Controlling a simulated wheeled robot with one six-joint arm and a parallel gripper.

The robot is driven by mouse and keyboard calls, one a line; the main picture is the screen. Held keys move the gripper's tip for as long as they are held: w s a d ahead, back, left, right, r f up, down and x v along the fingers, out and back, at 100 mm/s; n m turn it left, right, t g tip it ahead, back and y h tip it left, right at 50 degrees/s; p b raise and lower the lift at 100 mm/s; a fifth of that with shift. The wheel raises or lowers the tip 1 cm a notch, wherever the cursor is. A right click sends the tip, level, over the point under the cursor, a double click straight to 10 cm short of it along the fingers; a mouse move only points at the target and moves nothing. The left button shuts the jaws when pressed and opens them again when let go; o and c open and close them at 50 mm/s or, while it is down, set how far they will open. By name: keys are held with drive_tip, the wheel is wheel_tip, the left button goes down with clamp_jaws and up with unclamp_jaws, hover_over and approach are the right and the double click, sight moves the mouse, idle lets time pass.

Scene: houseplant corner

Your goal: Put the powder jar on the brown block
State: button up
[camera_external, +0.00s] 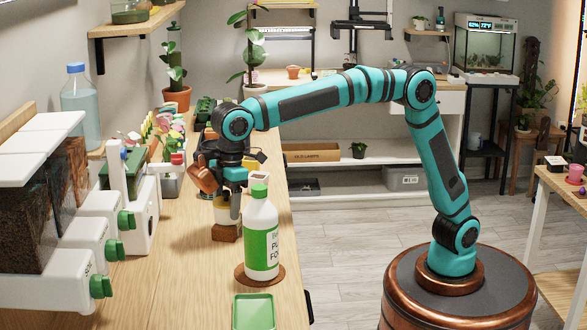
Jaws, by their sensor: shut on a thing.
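The powder jar (221,212) looks small and pale cream; its upper part is hidden by my gripper. My gripper (229,203) points down over the wooden bench and is shut on the jar. The brown block (226,234) is directly below the jar in this view. The jar's underside appears at or very close to the block's top, but I cannot tell whether they touch. The jar looks about upright.
A white bottle with a green label (261,240) stands on a round brown coaster (243,279), close in front of my gripper. A green tray (253,312) lies nearer. White dispensers with green knobs (105,225) line the left. Bare bench (185,265) lies between.

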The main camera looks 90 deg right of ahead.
drive_tip(key=o, duration=1.6)
wheel_tip(320, 180, up, 12)
drive_tip(key=s, duration=0.1)
drive_tip(key=shift+d, duration=0.4)
drive_tip(key=shift+s, duration=0.15)
